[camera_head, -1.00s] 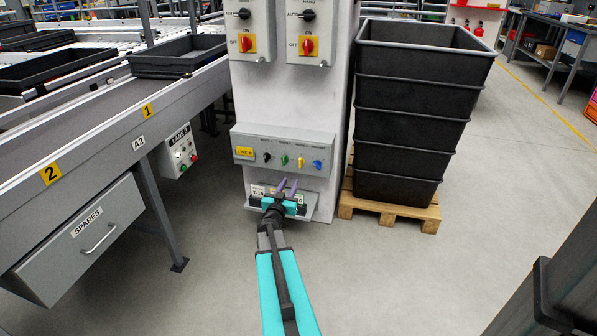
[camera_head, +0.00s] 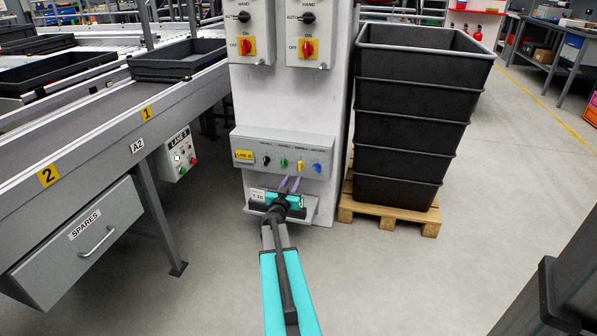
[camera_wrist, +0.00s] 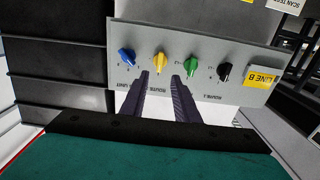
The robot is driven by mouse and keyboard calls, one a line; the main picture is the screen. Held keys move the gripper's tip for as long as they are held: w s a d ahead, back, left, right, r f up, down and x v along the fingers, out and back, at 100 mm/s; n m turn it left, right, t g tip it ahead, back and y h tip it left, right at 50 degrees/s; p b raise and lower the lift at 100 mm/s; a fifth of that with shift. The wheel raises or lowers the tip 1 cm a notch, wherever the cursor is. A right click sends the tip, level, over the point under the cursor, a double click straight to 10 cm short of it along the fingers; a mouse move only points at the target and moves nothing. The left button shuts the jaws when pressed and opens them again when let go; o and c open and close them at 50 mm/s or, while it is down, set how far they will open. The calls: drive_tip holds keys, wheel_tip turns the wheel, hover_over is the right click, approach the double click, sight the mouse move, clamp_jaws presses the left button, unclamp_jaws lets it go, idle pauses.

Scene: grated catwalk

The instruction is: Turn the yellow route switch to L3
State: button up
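The yellow route switch (camera_head: 300,166) is a small knob on the grey sloped panel of the pillar, between a green knob (camera_head: 284,162) and a blue knob (camera_head: 317,168). In the wrist view, where the panel appears upside down, the yellow switch (camera_wrist: 160,60) sits just beyond the fingertips, roughly centred on the gap. My gripper (camera_head: 290,179) is just below the panel, with two purple fingers pointing at it. It is open and empty in the wrist view (camera_wrist: 160,75). The fingers appear apart from the switch. The position markings are too small to read.
A black knob (camera_head: 266,160) and a yellow line label (camera_head: 244,155) share the panel. A small shelf (camera_head: 312,212) lies under my gripper. Stacked black bins (camera_head: 408,120) stand on a pallet at right. The conveyor (camera_head: 100,125) runs at left. The front floor is clear.

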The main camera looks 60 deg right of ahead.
sight(299, 166)
drive_tip(key=shift+b+x, duration=1.15)
drive_tip(key=shift+x, duration=3.4)
clamp_jaws()
